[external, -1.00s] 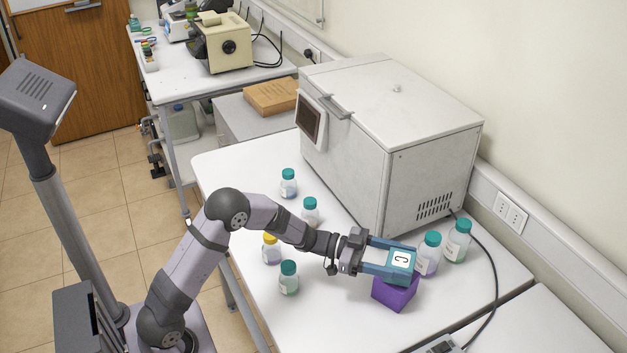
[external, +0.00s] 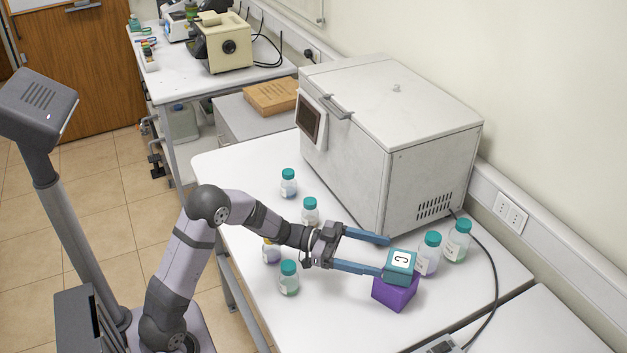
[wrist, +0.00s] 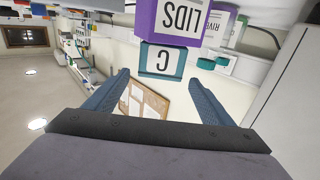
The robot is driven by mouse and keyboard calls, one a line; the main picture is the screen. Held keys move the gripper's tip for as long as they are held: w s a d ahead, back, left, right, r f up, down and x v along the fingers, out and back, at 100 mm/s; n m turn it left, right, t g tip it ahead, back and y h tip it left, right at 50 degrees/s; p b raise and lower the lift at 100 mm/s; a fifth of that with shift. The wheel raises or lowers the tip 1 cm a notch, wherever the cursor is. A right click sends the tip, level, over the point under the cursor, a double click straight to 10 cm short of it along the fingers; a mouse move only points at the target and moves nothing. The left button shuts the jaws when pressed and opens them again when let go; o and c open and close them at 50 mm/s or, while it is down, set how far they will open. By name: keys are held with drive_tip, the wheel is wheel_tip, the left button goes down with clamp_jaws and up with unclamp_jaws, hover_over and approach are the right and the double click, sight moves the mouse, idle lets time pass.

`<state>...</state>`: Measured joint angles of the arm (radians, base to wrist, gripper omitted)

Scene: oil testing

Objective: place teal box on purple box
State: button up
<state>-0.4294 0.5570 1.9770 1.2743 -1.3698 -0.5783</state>
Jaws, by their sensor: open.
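The teal box (external: 400,264), marked C on its top, rests on the purple box (external: 395,292) on the white table. In the wrist view, which appears upside down, the teal box (wrist: 162,60) touches the purple box (wrist: 172,22), whose face reads LIDS. My gripper (external: 386,256) is open and empty, its blue fingers spread wide just left of the teal box. In the wrist view my gripper (wrist: 158,82) shows a gap between its fingertips and the teal box.
Two teal-capped bottles (external: 429,254) (external: 458,241) stand right of the boxes. Several more bottles, such as one in front (external: 289,278), stand left near my arm. A large white oven (external: 395,130) fills the back of the table. The table's front middle (external: 335,310) is clear.

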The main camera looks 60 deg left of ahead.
drive_tip(key=shift+b+v, duration=0.4)
drive_tip(key=shift+v, duration=2.15)
drive_tip(key=w+a+r+n+t+y+p, duration=0.1)
drive_tip(key=w+a+r+n+y+p, duration=0.2)
drive_tip(key=y+p, duration=0.4)
drive_tip(key=s+a+r+n+g+y+p, duration=0.2)
drive_tip(key=s+a+n+g+y+p, duration=0.15)
drive_tip(key=y+p, duration=0.3)
drive_tip(key=s+d+g+p, duration=0.3)
drive_tip(key=s, duration=0.6)
drive_tip(key=s+d+r+n+g+p, duration=0.1)
drive_tip(key=s+g+p, duration=0.3)
drive_tip(key=s, duration=0.5)
drive_tip(key=s+d+n+g+p, duration=0.1)
drive_tip(key=s+d+g+p, duration=0.2)
drive_tip(key=s, duration=0.6)
drive_tip(key=shift+d+r+h, duration=0.25)
drive_tip(key=shift+d+h, duration=0.1)
drive_tip(key=shift+d, duration=0.45)
